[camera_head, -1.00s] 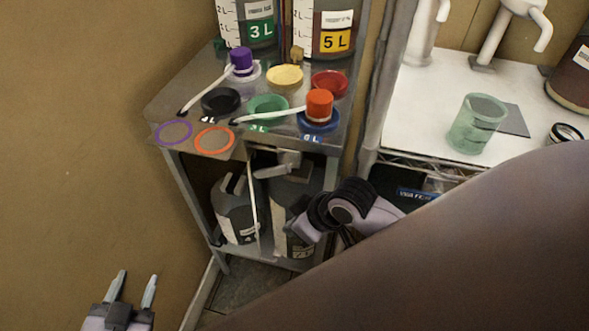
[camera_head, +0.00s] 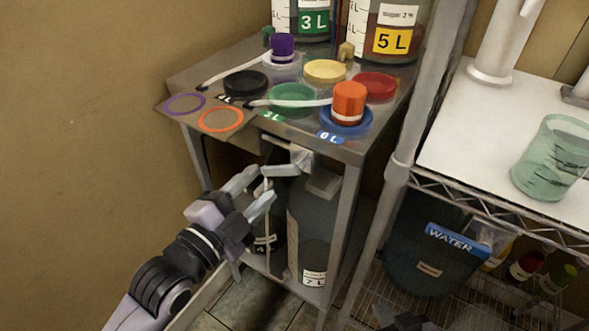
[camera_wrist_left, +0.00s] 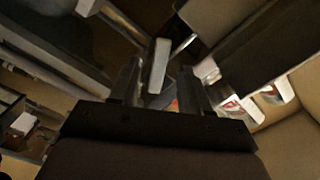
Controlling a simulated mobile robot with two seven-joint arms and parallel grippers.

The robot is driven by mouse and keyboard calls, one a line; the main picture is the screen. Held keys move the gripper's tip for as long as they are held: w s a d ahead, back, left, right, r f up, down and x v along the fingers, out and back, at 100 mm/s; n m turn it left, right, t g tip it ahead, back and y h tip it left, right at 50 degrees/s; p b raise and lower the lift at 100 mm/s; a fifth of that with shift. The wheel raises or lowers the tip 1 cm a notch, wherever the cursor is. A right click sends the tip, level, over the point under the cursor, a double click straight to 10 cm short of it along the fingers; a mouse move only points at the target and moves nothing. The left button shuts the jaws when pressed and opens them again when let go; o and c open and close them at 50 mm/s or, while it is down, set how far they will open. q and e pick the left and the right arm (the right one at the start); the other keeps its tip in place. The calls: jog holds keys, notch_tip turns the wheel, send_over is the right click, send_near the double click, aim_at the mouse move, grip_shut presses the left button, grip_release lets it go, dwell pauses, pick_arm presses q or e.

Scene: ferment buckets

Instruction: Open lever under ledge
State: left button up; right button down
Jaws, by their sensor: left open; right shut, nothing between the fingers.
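The grey lever (camera_head: 282,171) sits below the front ledge of the metal table (camera_head: 345,150), beside a pale bracket (camera_head: 300,157). My left gripper (camera_head: 264,185) comes in from the lower left and is open, with its fingertips at the lever's left end. In the left wrist view the lever (camera_wrist_left: 158,65) shows as a pale bar between the two fingertips of my left gripper (camera_wrist_left: 158,88). I cannot tell whether either finger touches it.
Coloured rings, lids and an orange cap (camera_head: 349,101) are on the tabletop. A large jug (camera_head: 315,225) stands on the shelf below, just right of my gripper. A wire rack (camera_head: 480,215) stands to the right. The wall is close on the left.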

aim_at(271, 173)
pick_arm(q)
jog(key=shift+b+x, duration=0.3)
jog(key=shift+x, duration=3.1)
grip_shut()
